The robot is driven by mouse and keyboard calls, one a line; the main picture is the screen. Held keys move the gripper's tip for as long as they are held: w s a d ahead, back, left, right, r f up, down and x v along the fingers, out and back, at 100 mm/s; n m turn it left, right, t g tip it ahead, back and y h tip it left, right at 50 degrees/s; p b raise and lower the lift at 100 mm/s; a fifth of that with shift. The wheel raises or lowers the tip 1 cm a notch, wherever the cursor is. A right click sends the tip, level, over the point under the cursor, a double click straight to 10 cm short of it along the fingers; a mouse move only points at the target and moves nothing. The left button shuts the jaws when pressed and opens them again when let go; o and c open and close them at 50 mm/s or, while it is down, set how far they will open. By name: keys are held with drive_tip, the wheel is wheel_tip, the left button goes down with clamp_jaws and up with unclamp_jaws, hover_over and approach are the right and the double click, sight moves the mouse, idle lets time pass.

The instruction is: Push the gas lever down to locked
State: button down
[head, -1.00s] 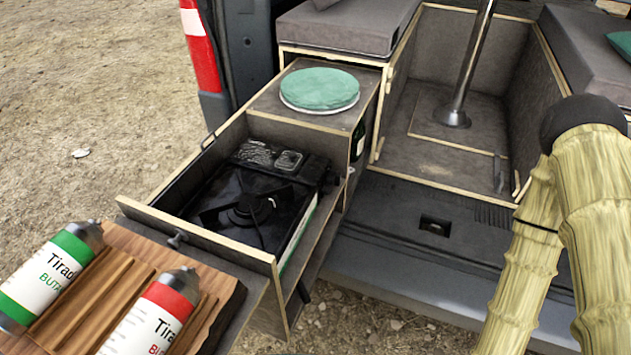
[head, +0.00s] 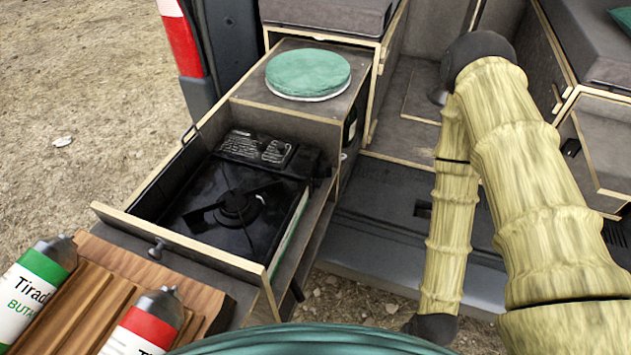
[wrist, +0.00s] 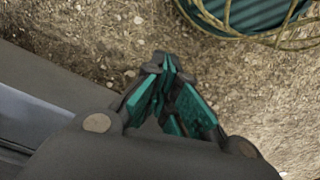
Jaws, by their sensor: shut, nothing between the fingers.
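The black gas stove (head: 237,200) sits in the pulled-out drawer (head: 215,252) at the van's tail. Its control panel (head: 262,148) with printed text lies at the stove's far side. I cannot make out the gas lever itself. My gripper (wrist: 168,62) shows in the wrist view, pointing at the gravelly ground, with its teal-padded fingers shut and empty. The stove is not in the wrist view. In the head view my arm rises at the right, and my gripper is not visible there.
A green-labelled canister (head: 35,285) and a red-labelled canister (head: 148,322) lie on a wooden rack (head: 85,300) at the front left. A round green-topped lid (head: 308,75) rests on the cabinet behind the stove. The van bumper (head: 375,255) lies right of the drawer.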

drive_tip(key=w+a+r+m+g+y+p, duration=0.1)
drive_tip(key=w+a+r+m+y+p, duration=0.1)
drive_tip(key=w+a+r+m+p, duration=0.35)
drive_tip(key=w+a+r+m+y+p, duration=0.1)
drive_tip(key=w+a+r+m+p, duration=0.1)
drive_tip(key=w+a+r+p, duration=0.65)
drive_tip(key=m+g+y+p, duration=0.1)
drive_tip(key=m+y+p, duration=0.3)
drive_tip(key=m+p, duration=0.15)
approach(321, 182)
drive_tip(key=shift+w+a+f+b, duration=0.1)
drive_tip(key=shift+w+a+b, duration=0.1)
drive_tip(key=shift+w+b, duration=0.1)
drive_tip(key=shift+f, duration=0.15)
drive_tip(key=b+x, duration=0.3)
drive_tip(key=x, duration=0.2)
drive_tip(key=shift+s+f+b, duration=0.15)
drive_tip(key=shift+f+b, duration=0.05)
drive_tip(key=shift+b, duration=0.2)
drive_tip(key=shift+b+x, duration=0.45)
drive_tip(key=shift+x, duration=0.3)
drive_tip(key=shift+s+a, duration=0.1)
